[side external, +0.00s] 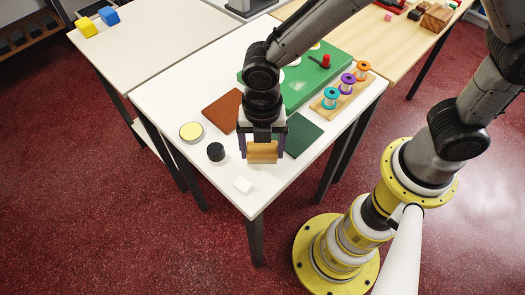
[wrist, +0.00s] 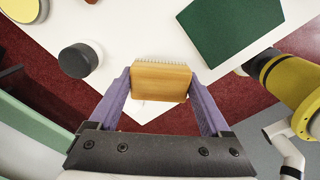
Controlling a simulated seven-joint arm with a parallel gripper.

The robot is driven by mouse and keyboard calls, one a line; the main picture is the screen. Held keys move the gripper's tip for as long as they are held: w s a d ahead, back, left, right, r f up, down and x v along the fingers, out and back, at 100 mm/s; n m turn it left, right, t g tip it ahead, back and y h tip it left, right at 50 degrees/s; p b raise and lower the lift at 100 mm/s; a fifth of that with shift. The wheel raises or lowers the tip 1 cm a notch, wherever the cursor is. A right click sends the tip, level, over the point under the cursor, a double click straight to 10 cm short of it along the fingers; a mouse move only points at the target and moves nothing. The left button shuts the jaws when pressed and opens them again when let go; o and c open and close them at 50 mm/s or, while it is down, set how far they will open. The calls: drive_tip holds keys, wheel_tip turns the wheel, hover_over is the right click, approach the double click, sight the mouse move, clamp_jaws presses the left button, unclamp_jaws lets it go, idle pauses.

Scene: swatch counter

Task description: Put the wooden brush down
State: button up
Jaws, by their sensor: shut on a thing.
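The wooden brush (side external: 262,153) is held between the two fingers of my gripper (side external: 264,150), near the front of the white table. In the wrist view the brush (wrist: 160,82) shows its brown wooden back, with pale bristles along its far edge. The purple fingers of my gripper (wrist: 160,92) are shut on its two ends. The brush appears to be over the table near its front edge; I cannot tell whether it touches the top.
A dark green swatch (side external: 300,138) and a brown swatch (side external: 222,110) lie either side. Behind are a green board (side external: 300,88) and a spool rack (side external: 335,102).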

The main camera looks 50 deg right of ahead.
wheel_tip(320, 180, down, 2)
